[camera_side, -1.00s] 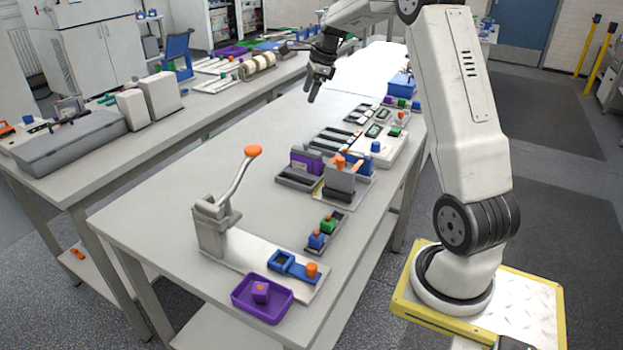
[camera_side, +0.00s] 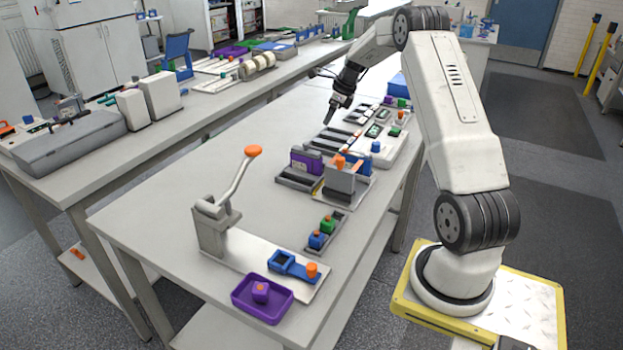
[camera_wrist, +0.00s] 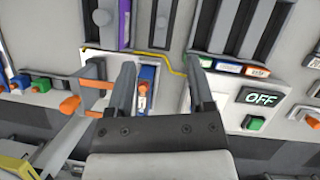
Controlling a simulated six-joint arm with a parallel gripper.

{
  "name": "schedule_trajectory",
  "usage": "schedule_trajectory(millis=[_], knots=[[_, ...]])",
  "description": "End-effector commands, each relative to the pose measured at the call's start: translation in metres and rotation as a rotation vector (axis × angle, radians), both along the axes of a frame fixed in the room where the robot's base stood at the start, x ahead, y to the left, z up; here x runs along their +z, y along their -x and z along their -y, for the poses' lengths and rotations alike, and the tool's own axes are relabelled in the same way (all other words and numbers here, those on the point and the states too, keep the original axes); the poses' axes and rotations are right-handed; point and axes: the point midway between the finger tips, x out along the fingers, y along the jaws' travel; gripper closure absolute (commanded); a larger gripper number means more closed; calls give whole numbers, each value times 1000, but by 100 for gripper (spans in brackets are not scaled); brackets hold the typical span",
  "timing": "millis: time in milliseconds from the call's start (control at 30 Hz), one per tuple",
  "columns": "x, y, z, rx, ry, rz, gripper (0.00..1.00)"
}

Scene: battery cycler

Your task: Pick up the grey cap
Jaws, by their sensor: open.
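My gripper (camera_side: 332,115) hangs open above the row of devices on the bench in the side view. In the wrist view its two fingers (camera_wrist: 162,68) stand apart with nothing held between them. I cannot tell which is the cap, and I cannot make out either in the side view.
A grey block with an orange-tipped clamp (camera_side: 340,178) stands beside a purple cell (camera_side: 304,162). An orange-topped blue cell (camera_wrist: 145,88) shows between the fingers.

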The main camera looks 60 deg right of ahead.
Motion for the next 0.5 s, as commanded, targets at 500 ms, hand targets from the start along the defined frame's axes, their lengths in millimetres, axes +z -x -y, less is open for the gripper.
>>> schedule_trajectory(millis=[500], knots=[[-64,0,0,1,1,1,32]])
